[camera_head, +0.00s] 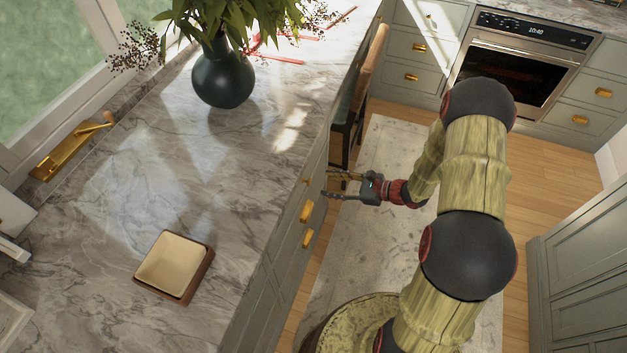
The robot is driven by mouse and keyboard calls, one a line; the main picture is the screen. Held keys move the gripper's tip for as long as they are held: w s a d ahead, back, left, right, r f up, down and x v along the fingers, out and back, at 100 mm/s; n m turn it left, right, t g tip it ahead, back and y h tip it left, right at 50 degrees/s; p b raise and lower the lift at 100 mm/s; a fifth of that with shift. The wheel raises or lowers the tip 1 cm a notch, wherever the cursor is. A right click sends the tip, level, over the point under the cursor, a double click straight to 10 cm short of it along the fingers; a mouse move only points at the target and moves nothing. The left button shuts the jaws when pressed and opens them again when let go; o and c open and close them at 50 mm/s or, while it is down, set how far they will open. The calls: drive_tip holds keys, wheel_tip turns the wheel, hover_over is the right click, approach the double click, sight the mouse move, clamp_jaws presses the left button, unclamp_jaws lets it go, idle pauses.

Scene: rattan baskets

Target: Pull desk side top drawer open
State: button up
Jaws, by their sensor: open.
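The grey-green drawer fronts of the desk's side (287,235) run below the marble top, seen steeply from above. One gold handle (307,209) sits on a front, with another gold handle (308,237) nearer to me. My gripper (329,185) is open and empty, its two fingers pointing left toward the desk side. It is just right of the upper handle and a little farther off. It appears apart from the handles, though depth is hard to judge. The drawer fronts look flush; I see no gap.
A dark vase (223,76) with leaves and a small tray (173,266) stand on the marble top (120,200). An oven (520,65) is at the back. Rug (385,150) and wooden floor lie between.

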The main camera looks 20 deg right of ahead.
sight(311, 182)
drive_tip(key=b+x, duration=0.1)
drive_tip(key=x, duration=0.6)
drive_tip(key=shift+w+a+f+b, duration=0.1)
drive_tip(key=shift+a+b, duration=0.05)
drive_tip(key=shift+b, duration=0.25)
drive_tip(key=shift+c, duration=0.4)
clamp_jaws()
